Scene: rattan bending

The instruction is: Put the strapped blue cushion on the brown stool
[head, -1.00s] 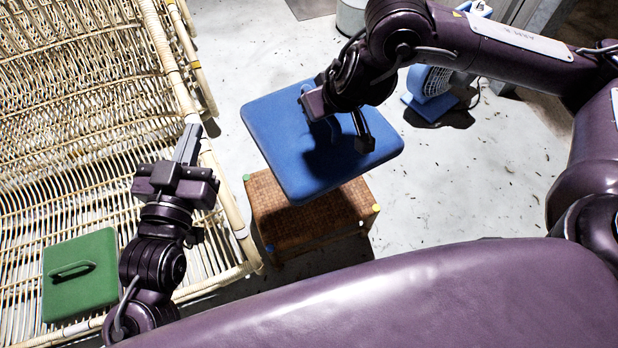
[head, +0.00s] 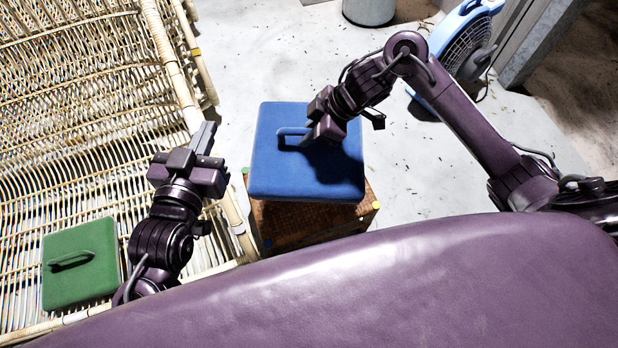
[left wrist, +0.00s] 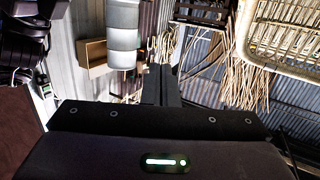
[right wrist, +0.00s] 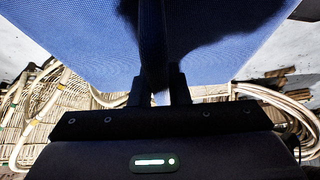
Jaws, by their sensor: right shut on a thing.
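The blue cushion (head: 285,175) is over the brown stool (head: 340,222), roughly lined up with it and set toward its far side; I cannot tell whether they touch. The stool's near and right edges show, with coloured corner marks. My right gripper (head: 303,137) is shut on the cushion's strap (head: 290,131). In the right wrist view the blue cushion (right wrist: 80,45) fills the top and the dark strap runs between the fingers (right wrist: 158,95). My left gripper (head: 205,138) is shut and empty, left of the cushion; its fingers (left wrist: 160,85) are together in the left wrist view.
A rattan frame (head: 90,120) stands on the left, close to the stool. A green cushion (head: 80,275) with a handle lies on it. A blue fan (head: 465,45) and a grey bin (head: 369,8) stand at the back. The floor around the stool's right side is clear.

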